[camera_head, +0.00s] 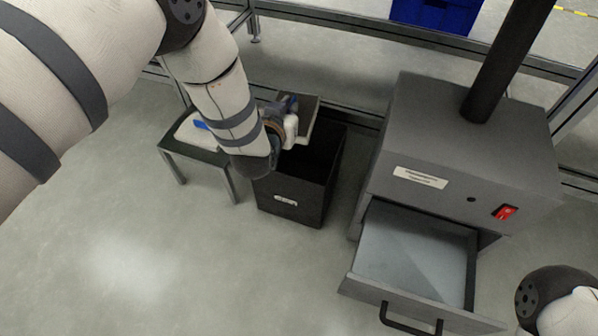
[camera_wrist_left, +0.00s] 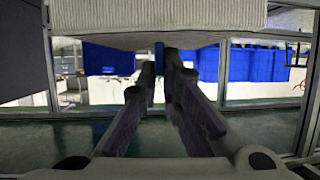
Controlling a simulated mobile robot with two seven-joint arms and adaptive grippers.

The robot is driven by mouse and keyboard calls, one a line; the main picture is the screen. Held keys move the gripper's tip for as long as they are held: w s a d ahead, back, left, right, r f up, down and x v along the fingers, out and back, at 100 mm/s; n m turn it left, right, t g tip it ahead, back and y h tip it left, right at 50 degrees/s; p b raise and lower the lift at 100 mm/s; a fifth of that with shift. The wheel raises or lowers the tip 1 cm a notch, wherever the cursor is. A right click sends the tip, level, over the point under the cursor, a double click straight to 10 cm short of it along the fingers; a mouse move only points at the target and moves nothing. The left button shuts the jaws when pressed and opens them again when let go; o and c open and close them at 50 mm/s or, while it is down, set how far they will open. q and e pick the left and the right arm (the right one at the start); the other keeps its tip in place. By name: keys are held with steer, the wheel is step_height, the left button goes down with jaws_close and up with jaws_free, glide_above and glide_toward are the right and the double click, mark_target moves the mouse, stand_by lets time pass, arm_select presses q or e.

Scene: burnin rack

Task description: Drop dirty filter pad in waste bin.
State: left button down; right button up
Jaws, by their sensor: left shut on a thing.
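The dirty filter pad (camera_head: 308,112) is a grey slab with a pale edge, in the air over the black waste bin (camera_head: 300,213). My left gripper (camera_head: 291,120) is shut on it, reaching in above the bin's left side. In the left wrist view, the fingers (camera_wrist_left: 163,72) meet the pad's pale ribbed edge (camera_wrist_left: 150,18) at the top of the picture. The bin is open on top and bears a small label on its front. My arm and the pad hide part of its opening. My right gripper is out of view; only part of that arm shows.
A grey machine (camera_head: 455,150) with a red switch and dark pipe stands to the right of the bin. Its drawer (camera_head: 415,250) is pulled out. A low stand (camera_head: 200,152) with a white item is left of the bin. Metal rails run behind. Front-left floor is clear.

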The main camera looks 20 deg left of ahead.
arm_select(q)
step_height(320, 180, down, 5)
steer(key=b, duration=0.3)
steer(key=shift+f, duration=0.15)
steer(key=c, duration=1.7)
jaws_free()
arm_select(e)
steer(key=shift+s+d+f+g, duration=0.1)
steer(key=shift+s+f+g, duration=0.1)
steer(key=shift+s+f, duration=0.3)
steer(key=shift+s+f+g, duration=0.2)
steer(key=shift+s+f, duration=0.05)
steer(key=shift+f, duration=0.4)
arm_select(q)
steer(key=shift+s+r, duration=0.15)
steer(key=shift+r, duration=0.05)
steer(key=a+v, duration=0.1)
steer(key=v, duration=1)
steer(key=shift+s+d+r, duration=0.15)
steer(key=shift+s+d, duration=0.2)
steer(key=shift+d, duration=0.15)
